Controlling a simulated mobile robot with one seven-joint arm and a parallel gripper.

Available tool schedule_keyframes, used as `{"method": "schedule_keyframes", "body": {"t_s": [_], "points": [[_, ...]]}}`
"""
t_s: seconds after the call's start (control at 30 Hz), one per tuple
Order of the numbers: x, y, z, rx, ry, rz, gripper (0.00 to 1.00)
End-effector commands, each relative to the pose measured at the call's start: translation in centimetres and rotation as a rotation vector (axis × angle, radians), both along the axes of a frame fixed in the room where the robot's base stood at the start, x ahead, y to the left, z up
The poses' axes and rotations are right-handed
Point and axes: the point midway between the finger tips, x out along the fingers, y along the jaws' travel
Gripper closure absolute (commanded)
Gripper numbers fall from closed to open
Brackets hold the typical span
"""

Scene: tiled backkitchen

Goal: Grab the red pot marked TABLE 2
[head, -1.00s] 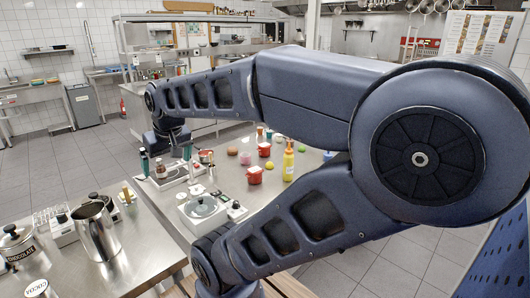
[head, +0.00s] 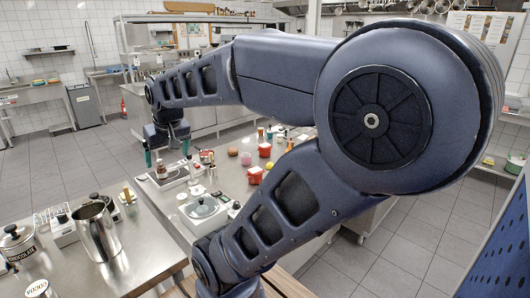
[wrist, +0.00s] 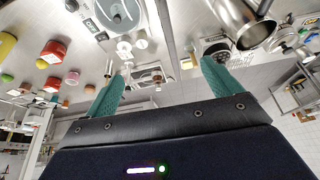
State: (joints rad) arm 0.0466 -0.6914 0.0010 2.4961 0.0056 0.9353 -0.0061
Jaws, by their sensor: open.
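Two red pots stand on the steel table. The nearer red pot (head: 254,175) is right of the round-lidded device, and the farther red pot (head: 265,150) is behind it. Both show in the wrist view at the left: one red pot (wrist: 54,50) and a second red pot (wrist: 52,84). I cannot read a TABLE 2 mark on either. My gripper (head: 167,154) is open and empty, left of both pots and apart from them. In the wrist view its two teal fingers (wrist: 162,72) stand wide apart with nothing held between them.
A grey device with a round glass lid (head: 203,207) stands in front of the pots. A steel pitcher (head: 96,230) and a chocolate canister (head: 17,245) are on the near counter. A yellow bottle (wrist: 7,44) shows in the wrist view. My arm hides the table's right part.

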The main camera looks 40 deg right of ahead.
Motion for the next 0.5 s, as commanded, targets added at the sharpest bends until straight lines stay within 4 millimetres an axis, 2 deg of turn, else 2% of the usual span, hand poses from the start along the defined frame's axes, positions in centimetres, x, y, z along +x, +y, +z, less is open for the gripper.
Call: {"method": "schedule_keyframes", "body": {"t_s": [0.1, 0.27, 0.5], "points": [[3.2, -1.8, 0.8, 0.005, 0.006, -0.054, 0.10], [7.3, -4.7, 1.5, 0.010, 0.005, -0.123, 0.10], [13.2, -10.3, 1.7, 0.016, 0.006, -0.228, 0.10]]}}
